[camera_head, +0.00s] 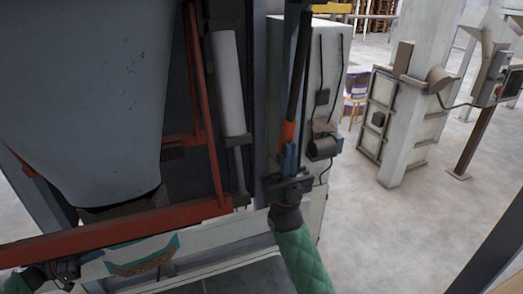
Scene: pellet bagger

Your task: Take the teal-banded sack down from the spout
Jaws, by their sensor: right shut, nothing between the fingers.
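The teal-banded sack (146,254) shows at the lower left, below the red beam. I see only a pale upper part with a teal band and a brown patch; the rest is hidden or out of frame. The spout under the grey hopper (85,90) is mostly hidden by the beam. My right gripper (287,157) is right of the sack, shut and empty, its blue fingers pointing up just below an orange-ended black rod (297,75). My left gripper (66,270) is dark and partly hidden at the lower left, left of the sack; its fingers are unclear.
The red beam (120,232) crosses in front of the hopper, above the sack. A white cylinder (227,85) and a pale cabinet (325,75) stand behind my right gripper. Open floor (385,235) lies to the right, with a pale column (408,110) farther back.

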